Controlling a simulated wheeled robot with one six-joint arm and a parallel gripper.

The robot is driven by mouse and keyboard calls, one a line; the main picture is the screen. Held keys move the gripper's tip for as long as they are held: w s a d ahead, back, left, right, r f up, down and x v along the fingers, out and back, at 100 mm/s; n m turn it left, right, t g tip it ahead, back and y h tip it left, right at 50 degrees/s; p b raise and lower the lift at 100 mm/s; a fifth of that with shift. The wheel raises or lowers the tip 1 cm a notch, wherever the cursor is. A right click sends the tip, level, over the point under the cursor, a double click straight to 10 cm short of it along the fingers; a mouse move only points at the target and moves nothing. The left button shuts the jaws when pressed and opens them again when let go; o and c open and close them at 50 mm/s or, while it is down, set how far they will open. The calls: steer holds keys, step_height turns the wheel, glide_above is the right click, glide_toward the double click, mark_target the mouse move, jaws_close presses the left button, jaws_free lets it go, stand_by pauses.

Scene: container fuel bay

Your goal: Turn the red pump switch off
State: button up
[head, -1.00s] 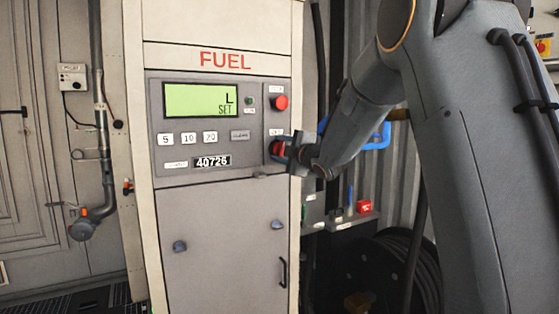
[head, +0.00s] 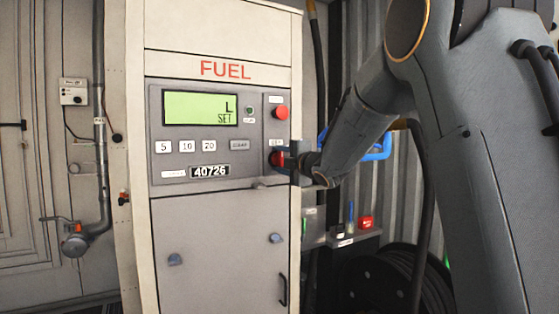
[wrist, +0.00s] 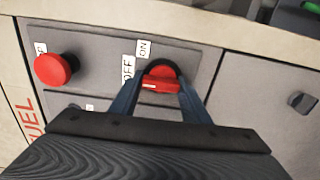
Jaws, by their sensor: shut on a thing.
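The red pump switch (head: 275,158) is on the right strip of the fuel dispenser's panel, below a red round button. In the wrist view the switch (wrist: 161,82) is a red knob with a grip bar lying nearly level across the picture and a white mark toward its left end. ON and OFF labels (wrist: 128,68) are beside it, up and left in that view. My gripper (wrist: 160,93) is shut on the switch, one blue finger at each side of it. In the head view my gripper (head: 287,158) partly hides the switch.
The red round button (head: 281,112) is close above the switch. The dispenser's screen (head: 200,107) shows "L SET", with preset keys (head: 187,146) below. A blue nozzle (head: 375,150) hangs behind my arm. A shelf and a hose reel (head: 385,285) are lower right.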

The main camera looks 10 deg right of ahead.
steer(key=o, duration=1)
steer(key=shift+d+r, duration=0.2)
steer(key=shift+d, duration=0.05)
steer(key=shift+o, duration=0.2)
steer(key=shift+a+f, duration=0.1)
steer(key=shift+a, duration=0.1)
steer(key=v, duration=0.7)
steer(key=shift+s+d, duration=0.15)
steer(key=shift+s, duration=0.2)
